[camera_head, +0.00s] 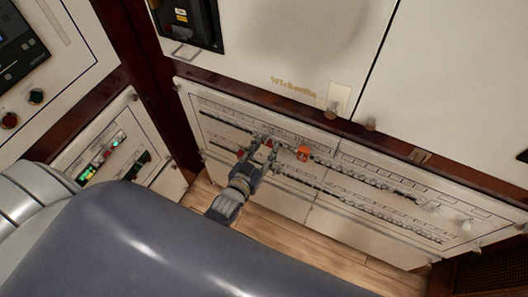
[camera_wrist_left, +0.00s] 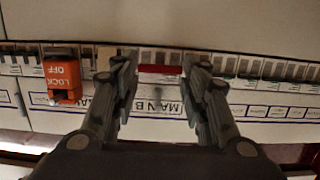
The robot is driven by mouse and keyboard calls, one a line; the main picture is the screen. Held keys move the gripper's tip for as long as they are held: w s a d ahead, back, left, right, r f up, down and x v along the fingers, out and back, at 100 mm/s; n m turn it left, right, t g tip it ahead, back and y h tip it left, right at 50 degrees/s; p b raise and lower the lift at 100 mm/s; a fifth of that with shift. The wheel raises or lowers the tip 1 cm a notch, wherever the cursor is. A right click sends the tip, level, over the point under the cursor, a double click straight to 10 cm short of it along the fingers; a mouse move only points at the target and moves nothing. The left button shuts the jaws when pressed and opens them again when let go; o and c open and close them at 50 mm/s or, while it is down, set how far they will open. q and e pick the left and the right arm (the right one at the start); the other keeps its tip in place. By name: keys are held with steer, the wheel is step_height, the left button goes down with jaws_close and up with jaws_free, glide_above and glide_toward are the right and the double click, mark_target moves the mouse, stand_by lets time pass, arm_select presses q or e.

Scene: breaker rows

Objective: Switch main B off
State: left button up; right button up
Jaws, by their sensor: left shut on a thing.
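The main B switch shows as a red bar (camera_wrist_left: 160,69) in the left wrist view, above the label MAIN B (camera_wrist_left: 158,106). My left gripper (camera_wrist_left: 160,75) has one finger on each side of it and is shut on it. The fingers partly cover the label and the neighbouring breakers. In the head view my left gripper (camera_head: 262,148) reaches the upper breaker row of the white panel (camera_head: 285,205); the switch is small and partly hidden there. My right gripper is not in view.
An orange lock-off block (camera_wrist_left: 62,75) sits on the row left of the fingers in the wrist view. In the head view an orange block (camera_head: 303,153) is right of my gripper. More breakers (camera_head: 375,180) run right. Wooden floor (camera_head: 300,240) lies below the panel.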

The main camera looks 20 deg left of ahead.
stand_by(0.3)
arm_select(q)
steer(key=o, duration=1)
steer(key=shift+o, duration=0.2)
steer(key=shift+s, duration=0.1)
steer(key=s+r, duration=0.2)
steer(key=s, duration=0.9)
steer(key=shift+s+a, duration=0.25)
steer(key=shift+s, duration=0.1)
